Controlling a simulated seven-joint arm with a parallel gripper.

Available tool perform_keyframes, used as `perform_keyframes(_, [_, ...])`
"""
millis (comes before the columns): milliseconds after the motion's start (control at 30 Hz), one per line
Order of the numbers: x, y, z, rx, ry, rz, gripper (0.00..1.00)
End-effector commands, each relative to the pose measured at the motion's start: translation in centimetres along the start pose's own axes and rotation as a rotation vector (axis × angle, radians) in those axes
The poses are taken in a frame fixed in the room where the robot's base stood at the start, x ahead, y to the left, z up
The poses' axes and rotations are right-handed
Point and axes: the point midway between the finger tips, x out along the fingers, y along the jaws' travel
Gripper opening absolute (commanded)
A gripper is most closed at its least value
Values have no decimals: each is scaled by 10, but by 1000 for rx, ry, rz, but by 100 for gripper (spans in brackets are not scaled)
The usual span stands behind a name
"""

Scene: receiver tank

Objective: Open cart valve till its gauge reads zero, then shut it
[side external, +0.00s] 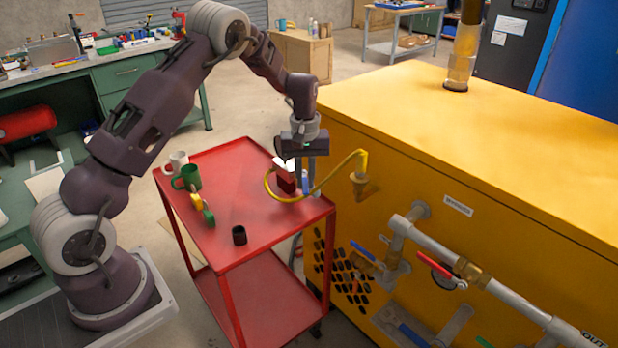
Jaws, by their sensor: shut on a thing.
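My gripper (306,178) points down over the back right of the red cart (265,225). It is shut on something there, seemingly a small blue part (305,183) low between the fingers. The grip is small and partly hidden. A dark red block (285,181) with a white piece above it stands just left of the fingers. A yellow hose (318,186) loops around this spot and rises to a brass-coloured fitting (361,186) beside the yellow tank housing (480,150). I cannot make out a gauge needle or reading, nor the valve's position.
Pipework with a red lever (434,265) and a blue lever (363,252) runs along the housing's front.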

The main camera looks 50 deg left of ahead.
Motion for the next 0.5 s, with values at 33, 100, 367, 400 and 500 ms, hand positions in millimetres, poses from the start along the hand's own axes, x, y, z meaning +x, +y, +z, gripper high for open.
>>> perform_keyframes(33, [-1, -3, 0, 37, 0, 2, 0])
perform_keyframes(100, [-1, -7, -1, 102, 1, 1, 0])
perform_keyframes(367, [-1, -22, -5, 350, 1, 1, 0])
perform_keyframes(400, [-1, -24, -6, 389, 1, 1, 0])
perform_keyframes(500, [-1, -30, -8, 482, 2, 1, 0])
